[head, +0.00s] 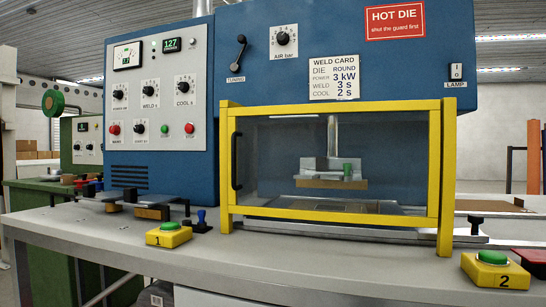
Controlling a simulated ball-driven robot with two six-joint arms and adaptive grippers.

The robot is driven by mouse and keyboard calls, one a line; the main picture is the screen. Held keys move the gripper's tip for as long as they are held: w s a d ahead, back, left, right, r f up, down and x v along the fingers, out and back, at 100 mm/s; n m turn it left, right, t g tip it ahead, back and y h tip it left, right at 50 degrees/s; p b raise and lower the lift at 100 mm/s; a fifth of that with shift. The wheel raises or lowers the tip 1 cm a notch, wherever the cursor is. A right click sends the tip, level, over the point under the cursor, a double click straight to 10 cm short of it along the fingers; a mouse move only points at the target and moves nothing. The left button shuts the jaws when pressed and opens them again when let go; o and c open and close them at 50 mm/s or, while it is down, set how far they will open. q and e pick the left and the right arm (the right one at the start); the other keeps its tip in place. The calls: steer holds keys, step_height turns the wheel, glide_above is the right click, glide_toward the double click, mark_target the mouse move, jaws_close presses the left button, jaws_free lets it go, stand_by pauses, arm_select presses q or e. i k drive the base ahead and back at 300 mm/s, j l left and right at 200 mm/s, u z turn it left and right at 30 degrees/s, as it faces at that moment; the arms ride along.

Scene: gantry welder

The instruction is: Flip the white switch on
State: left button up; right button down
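A small white rocker switch (456,71) in a dark frame is on the blue front of the welder, at the upper right. The label LAMP (455,85) is just below it. The switch is too small in the head view to tell which way it is set. Nothing covers it. Neither of my grippers is in the head view.
A yellow-framed clear guard (338,220) stands closed below the switch. Yellow button boxes 1 (169,235) and 2 (495,270) sit on the grey bench (320,270). Dies lie at the left. A tuning lever (239,52) and an air knob (283,38) are further left.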

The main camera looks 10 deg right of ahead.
mark_target(456, 69)
steer(key=z, duration=1.45)
